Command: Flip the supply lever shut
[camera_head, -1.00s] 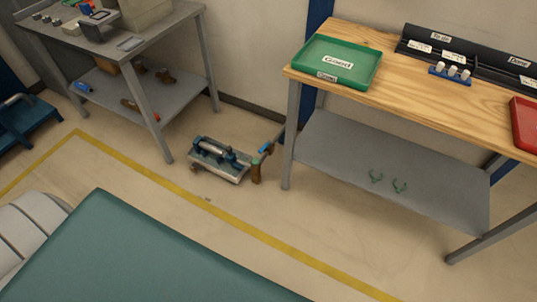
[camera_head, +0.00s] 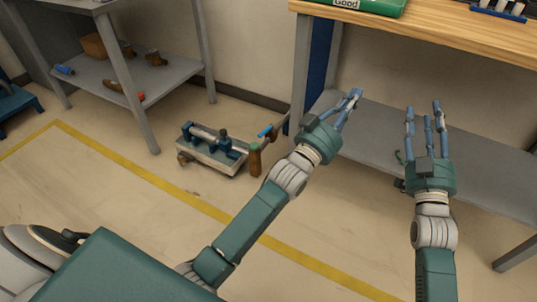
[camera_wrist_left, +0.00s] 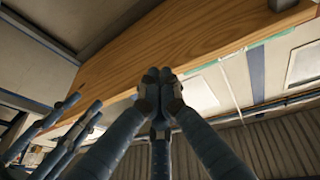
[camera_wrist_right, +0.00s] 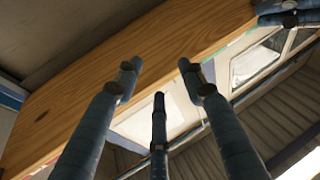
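A low meter testbench (camera_head: 212,152) stands on the floor, with blue clamps and a grey cylindrical body on it. Right of it, a small blue lever (camera_head: 265,131) sits on a pipe near the wooden bench's leg, above a brown upright piece (camera_head: 255,160). It looks like the supply lever; its exact angle is too small to tell. My left gripper (camera_head: 353,97) is raised right of the lever, apart from it, with its fingertips together and nothing visible between them. My right gripper (camera_head: 424,112) is further right, its fingers spread and empty. Both wrist views show the wooden bench top's underside.
Floor with a yellow line (camera_head: 150,182) is clear in front.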

